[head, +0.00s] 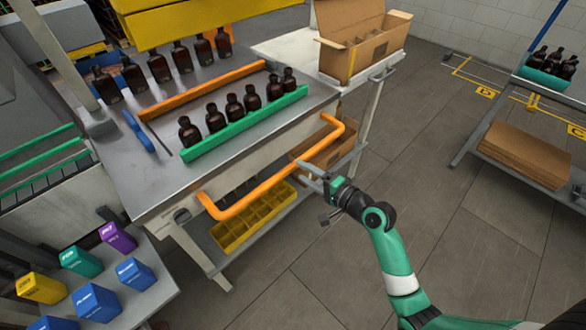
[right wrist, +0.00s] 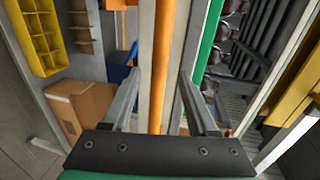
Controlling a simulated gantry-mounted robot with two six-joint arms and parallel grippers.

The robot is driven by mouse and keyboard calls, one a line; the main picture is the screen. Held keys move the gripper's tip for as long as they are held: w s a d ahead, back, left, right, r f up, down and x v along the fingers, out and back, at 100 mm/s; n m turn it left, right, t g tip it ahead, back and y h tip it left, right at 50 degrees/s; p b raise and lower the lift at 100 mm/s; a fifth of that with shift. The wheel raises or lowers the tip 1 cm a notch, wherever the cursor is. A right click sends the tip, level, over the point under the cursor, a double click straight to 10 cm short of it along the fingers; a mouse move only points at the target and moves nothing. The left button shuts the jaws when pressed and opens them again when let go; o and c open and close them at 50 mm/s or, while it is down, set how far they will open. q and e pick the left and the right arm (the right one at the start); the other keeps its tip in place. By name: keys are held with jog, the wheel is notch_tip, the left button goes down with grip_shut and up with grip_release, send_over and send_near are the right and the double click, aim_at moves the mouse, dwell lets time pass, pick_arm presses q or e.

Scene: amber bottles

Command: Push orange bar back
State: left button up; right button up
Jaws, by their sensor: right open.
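An orange bar (head: 272,183), shaped like a bent handle, sticks out along the front edge of the metal workbench (head: 150,185). My right gripper (head: 307,174) comes in from the lower right and is beside the bar's right half. In the right wrist view, the open right gripper (right wrist: 159,78) has one finger on each side of the orange bar (right wrist: 166,45), which runs lengthwise through the gap. I cannot tell whether the fingers touch it. A second, straight orange rail (head: 205,90) lies on the bench top. My left gripper is not in view.
Several amber bottles (head: 232,108) stand in rows on the bench, the front row behind a green rail (head: 245,124). A yellow divided crate (head: 253,216) sits on the shelf below. An open cardboard box (head: 362,42) stands at the back right. The floor (head: 430,160) to the right is clear.

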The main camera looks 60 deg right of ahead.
aim_at(296, 167)
jog(key=b+x, duration=0.1)
jog(key=x, duration=0.4)
jog(key=shift+w+f, duration=0.1)
jog(key=shift+w, duration=0.05)
grip_shut()
dwell(1.2)
